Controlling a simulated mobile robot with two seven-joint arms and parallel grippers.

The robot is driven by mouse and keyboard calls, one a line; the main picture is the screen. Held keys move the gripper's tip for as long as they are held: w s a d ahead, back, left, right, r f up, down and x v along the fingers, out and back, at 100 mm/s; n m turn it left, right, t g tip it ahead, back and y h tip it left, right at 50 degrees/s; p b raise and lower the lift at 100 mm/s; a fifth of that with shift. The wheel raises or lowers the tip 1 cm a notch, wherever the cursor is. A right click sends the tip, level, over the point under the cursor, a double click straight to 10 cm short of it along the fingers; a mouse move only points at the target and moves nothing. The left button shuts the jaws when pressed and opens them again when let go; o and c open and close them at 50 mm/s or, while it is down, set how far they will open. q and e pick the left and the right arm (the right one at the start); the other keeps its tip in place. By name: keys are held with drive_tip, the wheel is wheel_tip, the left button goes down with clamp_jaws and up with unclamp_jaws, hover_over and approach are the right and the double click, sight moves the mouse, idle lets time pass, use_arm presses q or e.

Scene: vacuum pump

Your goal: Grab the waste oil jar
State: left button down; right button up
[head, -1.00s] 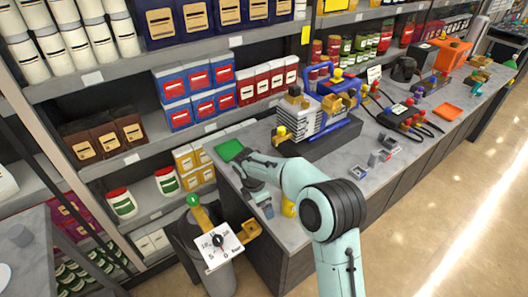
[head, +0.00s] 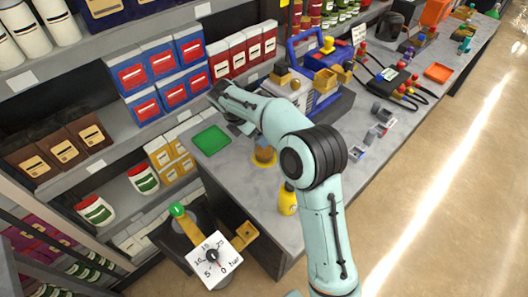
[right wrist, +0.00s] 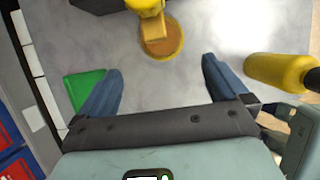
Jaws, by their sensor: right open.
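What looks like the waste oil jar (head: 264,155), an amber round vessel with a yellow ring at its base, stands on the grey counter. In the right wrist view, an amber disc with a yellow rim (right wrist: 162,45), likely the same jar, lies beyond the fingertips with a yellow part over it. My right gripper (right wrist: 160,82) is open and empty, its blue-grey fingers apart and not touching the jar. In the head view the right gripper (head: 245,128) is partly hidden by its own arm. My left gripper is not in view.
A yellow bottle (head: 287,198) stands at the counter's near edge. A green mat (head: 210,140) lies near the left edge. The blue-framed pump (head: 318,75) stands behind my right arm. A gauge sign (head: 214,258) stands below the counter. Stocked shelves line the left.

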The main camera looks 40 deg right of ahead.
drive_tip(key=x, duration=0.8)
drive_tip(key=shift+s+d+r, duration=0.15)
drive_tip(key=c, duration=1.7)
